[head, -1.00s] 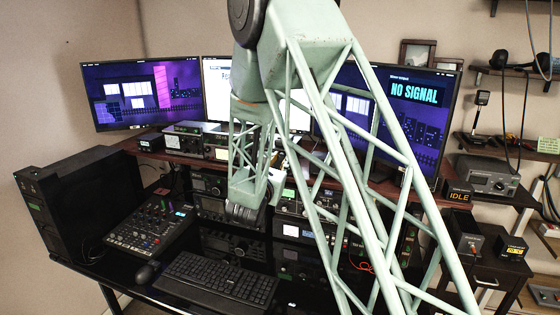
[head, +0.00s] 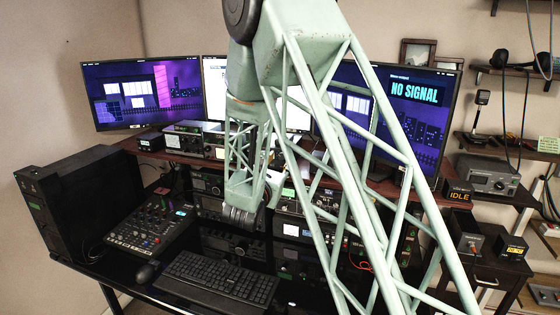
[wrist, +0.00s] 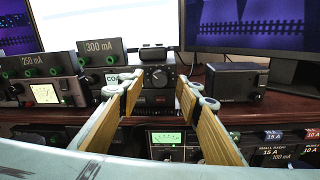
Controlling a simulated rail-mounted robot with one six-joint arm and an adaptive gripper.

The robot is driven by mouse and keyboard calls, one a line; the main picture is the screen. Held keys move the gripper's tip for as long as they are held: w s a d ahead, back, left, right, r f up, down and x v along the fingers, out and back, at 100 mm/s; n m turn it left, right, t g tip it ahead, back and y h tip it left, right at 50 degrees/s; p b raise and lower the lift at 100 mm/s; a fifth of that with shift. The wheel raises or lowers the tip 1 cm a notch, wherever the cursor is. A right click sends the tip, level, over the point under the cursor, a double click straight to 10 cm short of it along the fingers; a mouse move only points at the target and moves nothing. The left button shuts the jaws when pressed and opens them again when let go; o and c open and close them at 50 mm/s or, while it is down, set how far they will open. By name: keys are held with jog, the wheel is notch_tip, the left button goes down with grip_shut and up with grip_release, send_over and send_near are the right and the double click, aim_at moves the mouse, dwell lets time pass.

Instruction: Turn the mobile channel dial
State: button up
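In the wrist view, a small dark unit with a round dial (wrist: 157,76) sits straight ahead on the shelf, framed between my fingertips. I cannot read a label naming it the mobile channel dial. My gripper (wrist: 160,92) is open and empty, with its two yellow-sided fingers apart on either side of the unit. Any gap in depth between the fingertips and the dial is hard to judge.
Boxes marked 250 mA (wrist: 40,64) and 300 mA (wrist: 102,50) stand left of the unit. A black box (wrist: 236,81) stands right. A lit meter (wrist: 166,138) is below the shelf. Monitors (head: 140,92) stand behind. A keyboard (head: 220,278) lies on the desk.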

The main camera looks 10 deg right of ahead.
jog(key=v, duration=1)
jog(key=shift+s, duration=0.1)
dwell(0.3)
